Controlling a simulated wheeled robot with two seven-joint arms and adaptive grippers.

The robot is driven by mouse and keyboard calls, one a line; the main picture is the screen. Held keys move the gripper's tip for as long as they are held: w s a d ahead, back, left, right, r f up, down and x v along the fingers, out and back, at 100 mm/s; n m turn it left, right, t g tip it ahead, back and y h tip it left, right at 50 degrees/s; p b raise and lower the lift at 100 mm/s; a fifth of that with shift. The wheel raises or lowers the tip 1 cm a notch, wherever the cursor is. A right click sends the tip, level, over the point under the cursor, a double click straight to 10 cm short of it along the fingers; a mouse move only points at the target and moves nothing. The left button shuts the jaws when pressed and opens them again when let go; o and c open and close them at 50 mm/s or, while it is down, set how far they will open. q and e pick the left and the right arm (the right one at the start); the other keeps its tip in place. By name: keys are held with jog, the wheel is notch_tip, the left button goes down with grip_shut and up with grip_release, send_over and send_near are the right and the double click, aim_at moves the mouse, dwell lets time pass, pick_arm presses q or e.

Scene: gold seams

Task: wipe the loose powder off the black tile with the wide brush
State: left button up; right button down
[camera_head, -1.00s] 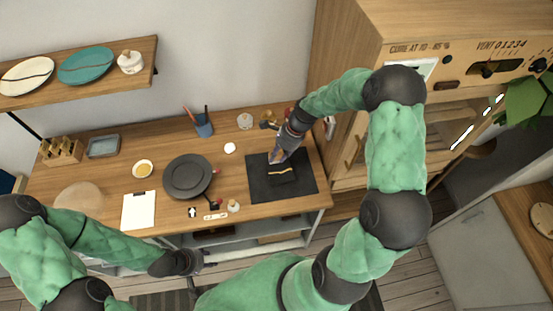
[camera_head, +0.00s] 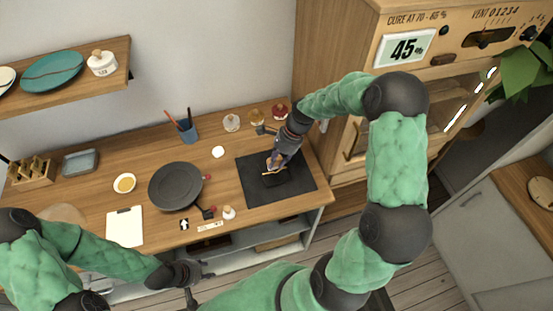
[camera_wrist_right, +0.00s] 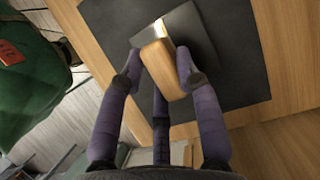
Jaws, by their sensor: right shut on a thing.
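The black tile (camera_wrist_right: 200,40) lies on a dark mat (camera_wrist_right: 240,75); it is hard to tell from the mat in the head view (camera_head: 273,182). My right gripper (camera_wrist_right: 156,72) is shut on the wooden block of the wide brush (camera_wrist_right: 163,68), over the tile. A pale yellow strip shows just beyond the block in the right wrist view; I cannot tell whether it is bristles, seam or powder. Contact between brush and tile is hidden. My left gripper (camera_head: 198,282) looks open and empty, off the table's front edge.
A dark round pan (camera_head: 176,186) lies left of the mat (camera_head: 308,190). Jars (camera_head: 232,122) and a blue brush cup (camera_head: 187,130) stand at the back. A wooden cabinet with a 45% display (camera_head: 405,48) rises on the right. The table's front left holds a clipboard (camera_head: 124,226).

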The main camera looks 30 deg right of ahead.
jog(key=shift+d+f, duration=0.1)
jog(key=shift+f, duration=0.05)
jog(key=shift+w+d+f, duration=0.15)
jog(key=shift+d+f, duration=0.1)
jog(key=shift+d, duration=0.35)
jog(key=shift+w+d+f, duration=0.1)
jog(key=shift+d+f, duration=0.1)
jog(key=shift+d, duration=0.35)
jog(key=shift+f+b, duration=0.45)
jog(key=shift+f, duration=0.3)
jog(key=shift+s+a, duration=0.1)
jog(key=shift+s+r+p, duration=0.1)
jog(key=shift+s+p, duration=0.3)
jog(key=shift+s, duration=0.1)
jog(key=shift+w, duration=0.45)
jog(key=shift+s+p, duration=0.35)
jog(key=shift+p, duration=0.1)
jog(key=shift+w, duration=0.55)
